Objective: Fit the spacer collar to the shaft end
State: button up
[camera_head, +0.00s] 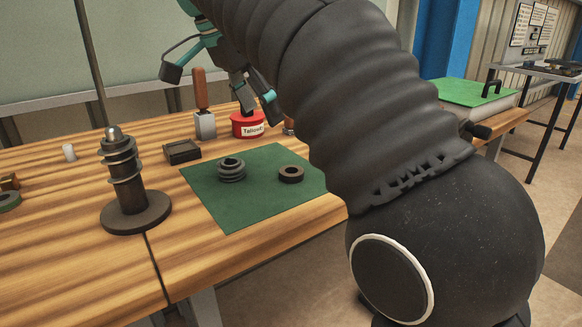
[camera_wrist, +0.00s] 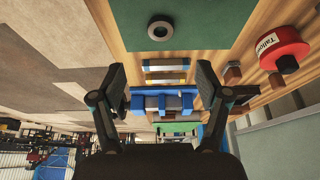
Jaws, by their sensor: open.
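A dark upright shaft (camera_head: 126,178) with ring-like flanges and a rounded metal tip stands on a round base at the left of the bench. A plain dark ring (camera_head: 291,174), which looks like the spacer collar, lies flat on the green mat; it also shows at the top of the wrist view (camera_wrist: 161,28). A grey ribbed ring (camera_head: 231,169) lies left of it on the mat. My gripper (camera_head: 254,97) is above the back of the bench, apart from both rings. In the wrist view its fingers (camera_wrist: 162,80) are spread with nothing held between them.
A red tin (camera_head: 248,124), a wooden-handled tool (camera_head: 204,125) and a small dark tray (camera_head: 182,152) stand behind the green mat (camera_head: 238,207). A small white cylinder (camera_head: 69,152) stands at the back left. The bench in front of the shaft is clear. My arm hides the bench's right part.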

jog(key=x, duration=0.7)
jog(key=shift+d+f+b, duration=0.1)
jog(key=shift+f+b, duration=0.15)
jog(key=shift+b, duration=0.15)
jog(key=shift+b+x, duration=0.4)
jog(key=shift+x, duration=2.6)
jog(key=shift+w+r, duration=0.15)
jog(key=c, duration=1.3)
jog(key=shift+r, duration=0.1)
jog(key=shift+c, duration=0.2)
jog(key=shift+r, duration=0.55)
notch_tip(320, 180, up, 3)
jog(key=shift+r+p, duration=0.1)
jog(key=shift+p, duration=0.4)
jog(key=s+d+r, duration=0.2)
jog(key=d+r, duration=0.4)
jog(key=d, duration=0.5)
jog(key=shift+d+r, duration=0.25)
jog(key=shift+d, duration=0.05)
